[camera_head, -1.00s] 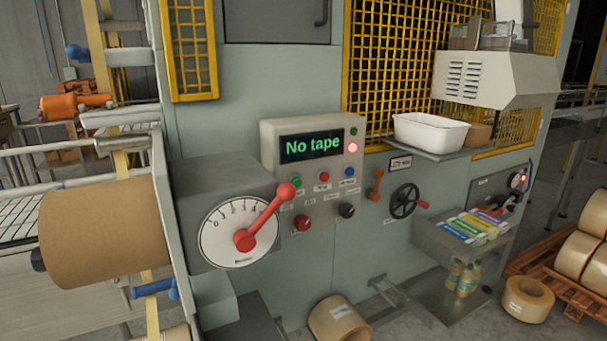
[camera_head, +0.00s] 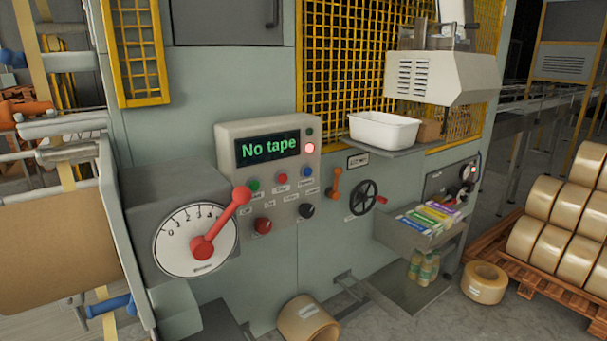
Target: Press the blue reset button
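The blue reset button (camera_head: 307,172) is small and round, at the right end of a row on the grey control panel (camera_head: 228,150). A red button (camera_head: 281,180) and a green button (camera_head: 253,186) sit to its left in the same row. The panel's display (camera_head: 268,149) reads "No tape" in green letters, and a lit pinkish-red lamp (camera_head: 310,148) is to its right. A red knob (camera_head: 263,226) and a black knob (camera_head: 306,210) are below the buttons. My gripper is not in view.
A grey box with a dial and red lever (camera_head: 222,222) juts out left of the panel. A white tub (camera_head: 384,130) stands on a shelf to the right. Tape rolls (camera_head: 309,319) lie on the floor, with more on a pallet (camera_head: 508,262). A handwheel (camera_head: 363,197) is right of the panel.

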